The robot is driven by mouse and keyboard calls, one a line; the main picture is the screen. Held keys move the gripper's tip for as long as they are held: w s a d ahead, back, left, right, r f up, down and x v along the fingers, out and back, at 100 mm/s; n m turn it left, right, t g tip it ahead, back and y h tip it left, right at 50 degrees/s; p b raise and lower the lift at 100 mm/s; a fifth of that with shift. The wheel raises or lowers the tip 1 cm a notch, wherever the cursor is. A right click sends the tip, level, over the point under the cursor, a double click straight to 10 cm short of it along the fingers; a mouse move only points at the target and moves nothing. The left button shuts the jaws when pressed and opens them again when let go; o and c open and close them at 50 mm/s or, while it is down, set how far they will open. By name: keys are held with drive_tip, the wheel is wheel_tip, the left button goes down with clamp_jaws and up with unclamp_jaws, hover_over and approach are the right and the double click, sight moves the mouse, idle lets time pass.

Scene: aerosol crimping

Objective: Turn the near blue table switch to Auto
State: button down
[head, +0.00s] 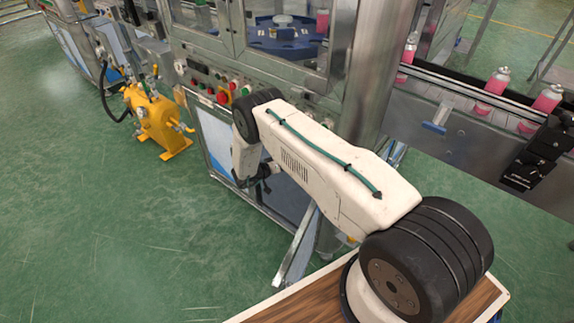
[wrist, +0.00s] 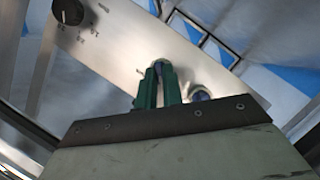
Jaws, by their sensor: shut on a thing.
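In the wrist view my gripper (wrist: 159,68) has its two green fingers close together over a metal switch panel (wrist: 118,38). They are shut on a small part at the panel, mostly hidden between the fingertips; only a dark bluish sliver shows. I take it to be the blue table switch, but its setting cannot be read. A second small round bluish part (wrist: 201,94) sits just right of the fingers, apart from them. In the head view my arm reaches to the machine front, and the fingertips cannot be made out.
A black knob (wrist: 68,11) with small markings stands at the panel's upper left. In the head view, a red and green button row (head: 222,92) runs along the machine. A yellow unit (head: 157,122) stands left on open green floor. Pink cans (head: 490,85) line a conveyor at right.

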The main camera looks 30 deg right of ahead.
drive_tip(key=c, duration=1.5)
unclamp_jaws()
drive_tip(key=shift+c, duration=0.2)
drive_tip(key=shift+a, duration=0.15)
drive_tip(key=v, duration=0.7)
drive_tip(key=shift+a+r, duration=0.15)
drive_tip(key=shift+a, duration=0.15)
